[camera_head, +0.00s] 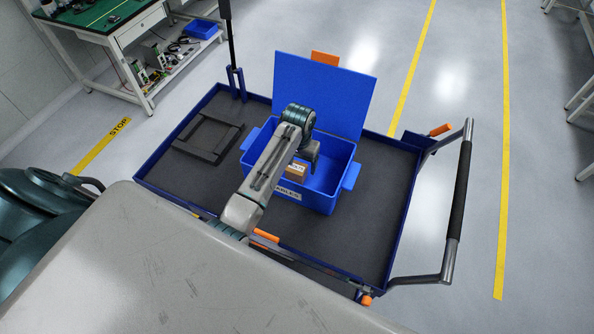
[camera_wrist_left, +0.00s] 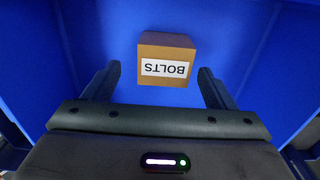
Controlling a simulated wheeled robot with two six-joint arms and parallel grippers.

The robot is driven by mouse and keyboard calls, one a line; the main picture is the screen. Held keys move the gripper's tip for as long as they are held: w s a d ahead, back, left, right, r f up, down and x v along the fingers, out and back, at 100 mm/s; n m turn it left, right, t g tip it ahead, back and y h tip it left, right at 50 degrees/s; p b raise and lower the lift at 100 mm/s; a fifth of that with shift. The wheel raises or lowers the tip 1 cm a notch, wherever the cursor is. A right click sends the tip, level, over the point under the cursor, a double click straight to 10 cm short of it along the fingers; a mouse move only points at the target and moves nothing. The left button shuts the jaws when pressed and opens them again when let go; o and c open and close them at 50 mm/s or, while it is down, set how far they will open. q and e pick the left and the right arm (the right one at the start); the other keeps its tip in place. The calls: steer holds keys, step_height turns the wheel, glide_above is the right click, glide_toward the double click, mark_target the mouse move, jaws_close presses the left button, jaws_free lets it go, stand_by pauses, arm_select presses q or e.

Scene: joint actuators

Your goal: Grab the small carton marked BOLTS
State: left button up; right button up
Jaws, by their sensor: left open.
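The small brown carton (camera_wrist_left: 167,58) with a white BOLTS label lies inside a blue bin; the label reads upside down in the left wrist view. In the head view the carton (camera_head: 297,171) shows partly beside my arm. The blue bin (camera_head: 341,168) stands on the cart with its lid (camera_head: 323,90) raised at the back. My left gripper (camera_wrist_left: 160,85) is open, its two fingers on either side of the carton's near end with gaps to both. In the head view the gripper (camera_head: 308,157) is over the bin. My right gripper is not in view.
The dark cart tray (camera_head: 386,208) has a low blue rim and a black handle (camera_head: 459,190) at the right. A black frame (camera_head: 208,137) lies left of the bin. A green-topped workbench (camera_head: 100,15) stands at the back left.

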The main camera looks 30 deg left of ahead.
mark_target(297, 167)
arm_select(q)
steer(key=f, duration=0.1)
steer(key=f+p, duration=0.1)
steer(key=f, duration=0.1)
steer(key=f+p, duration=0.1)
steer(key=shift+s+a+f, duration=0.15)
steer(key=shift+s+a, duration=0.1)
steer(key=shift+f, duration=0.35)
steer(key=shift+c, duration=0.2)
steer(key=c, duration=1.1)
steer(key=shift+c, duration=0.3)
steer(key=shift+r, duration=0.15)
